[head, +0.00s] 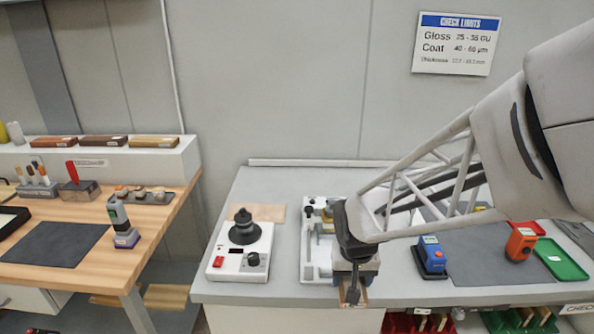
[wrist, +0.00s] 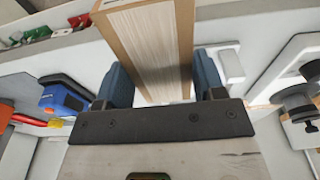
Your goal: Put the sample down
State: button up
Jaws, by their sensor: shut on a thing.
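My gripper (wrist: 163,76) is shut on the sample (wrist: 158,45), a flat pale panel with a brown edge. In the wrist view the sample sits between the two blue-grey fingers and reaches out beyond them. In the head view my gripper (head: 354,280) is over the front edge of the grey bench (head: 420,292), just right of the white stand. Only a small brown part of the sample shows there, below the gripper. I cannot tell whether the sample touches anything.
A white device with a black knob (head: 240,244) stands left of the white stand (head: 317,262). A blue meter (head: 431,256), an orange meter (head: 521,242), and red and green trays (head: 563,259) are at right. A wooden table (head: 150,215) stands at left. Shelf bins are below the bench.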

jog(key=w+d+r+m, duration=0.1)
jog(key=w+d+r, duration=0.2)
jog(key=w, duration=0.9)
jog(key=w+d+r, duration=0.2)
jog(key=w+d, duration=0.1)
jog(key=w, duration=0.9)
jog(key=w+d+r+m, duration=0.1)
jog(key=w+d+r, duration=0.15)
jog(key=w, duration=0.95)
jog(key=m+g+h, duration=0.1)
jog(key=m, duration=1.5)
send_over(256, 213)
jog(key=shift+w+a+f, duration=0.1)
jog(key=shift+f, duration=1.7)
jog(key=shift+f, duration=2.5)
jog(key=shift+f, duration=0.1)
